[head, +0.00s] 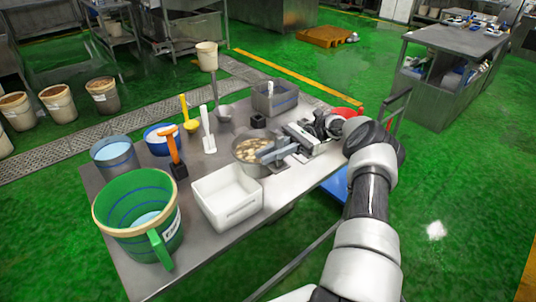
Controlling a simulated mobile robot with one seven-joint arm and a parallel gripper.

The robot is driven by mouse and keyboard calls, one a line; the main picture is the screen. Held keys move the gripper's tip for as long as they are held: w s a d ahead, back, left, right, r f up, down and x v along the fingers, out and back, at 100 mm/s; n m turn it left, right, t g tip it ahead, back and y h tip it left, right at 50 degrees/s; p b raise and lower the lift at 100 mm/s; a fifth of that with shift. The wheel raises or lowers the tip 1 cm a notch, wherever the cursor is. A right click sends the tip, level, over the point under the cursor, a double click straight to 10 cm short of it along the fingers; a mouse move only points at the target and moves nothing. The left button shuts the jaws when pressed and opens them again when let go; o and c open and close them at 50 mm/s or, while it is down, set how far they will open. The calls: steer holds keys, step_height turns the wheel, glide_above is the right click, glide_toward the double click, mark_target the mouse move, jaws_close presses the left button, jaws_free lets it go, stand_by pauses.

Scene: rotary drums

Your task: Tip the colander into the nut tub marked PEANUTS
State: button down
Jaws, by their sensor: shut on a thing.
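A grey metal bowl-shaped vessel (249,167), which looks like the colander, holds pale brown pieces and is upright over the middle of the steel table. My gripper (267,153) reaches in from the right and is shut on its right rim. The exact contact is partly hidden by the fingers. I cannot tell whether the colander touches the table. A large green tub (122,222) with a cream rim, blue bands and a green handle stands at the table's near left. It has a white label whose word is too small to read.
An empty white bin (227,197) stands between the colander and the green tub. An orange-handled tool (174,148), a white-handled one (206,130), a blue bowl (160,146), a grey-blue tub (116,157) and a grey bin (275,100) crowd the steel table (190,262).

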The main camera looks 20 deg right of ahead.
steer(key=shift+a+r, duration=0.15)
steer(key=shift+a, duration=0.1)
steer(key=shift+a+r+h+p, duration=0.2)
steer(key=shift+h+p, duration=0.3)
steer(key=shift+p, duration=0.6)
steer(key=shift+a+f+b, duration=0.15)
steer(key=shift+b, duration=0.4)
